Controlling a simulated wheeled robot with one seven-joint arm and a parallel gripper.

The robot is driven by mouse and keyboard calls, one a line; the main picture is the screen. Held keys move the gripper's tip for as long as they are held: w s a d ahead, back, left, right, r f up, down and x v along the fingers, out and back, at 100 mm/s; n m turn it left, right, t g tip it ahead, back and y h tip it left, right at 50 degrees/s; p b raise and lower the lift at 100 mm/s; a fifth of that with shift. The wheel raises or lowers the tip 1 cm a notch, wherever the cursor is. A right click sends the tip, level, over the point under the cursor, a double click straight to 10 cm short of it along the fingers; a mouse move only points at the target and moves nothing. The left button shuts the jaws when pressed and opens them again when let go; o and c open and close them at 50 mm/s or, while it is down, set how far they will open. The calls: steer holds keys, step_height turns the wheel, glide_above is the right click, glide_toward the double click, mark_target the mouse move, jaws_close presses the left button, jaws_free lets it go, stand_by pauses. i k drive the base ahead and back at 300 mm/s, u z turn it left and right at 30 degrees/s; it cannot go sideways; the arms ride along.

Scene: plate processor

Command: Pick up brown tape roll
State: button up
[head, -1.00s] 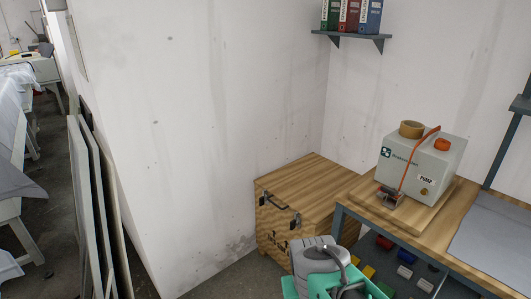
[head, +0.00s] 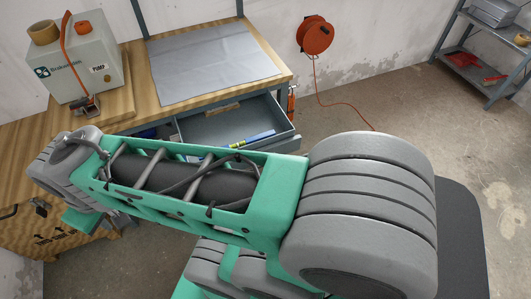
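A brown tape roll (head: 43,33) lies on top of the grey pump box (head: 83,68) at the upper left of the head view. An orange cap and an orange hose are beside it on the same box. My green and grey arm crosses the middle of the head view, in front of the workbench. My gripper is not visible, so its state and its distance from the tape roll do not show.
The wooden workbench (head: 140,68) carries a grey mat (head: 212,62). Its drawer (head: 235,127) is open, with something blue and yellow-green inside. A red cable reel (head: 314,35) hangs on the wall. A metal shelf (head: 484,58) stands right. Floor between them is clear.

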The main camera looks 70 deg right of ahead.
mark_target(44, 32)
steer(key=z, duration=1.5)
steer(key=k, duration=0.15)
steer(key=u, duration=1.05)
steer(key=i, duration=0.45)
steer(key=u, duration=0.65)
steer(key=i, duration=0.95)
steer(key=z, duration=0.45)
steer(key=i, duration=0.6)
steer(key=z, duration=0.5)
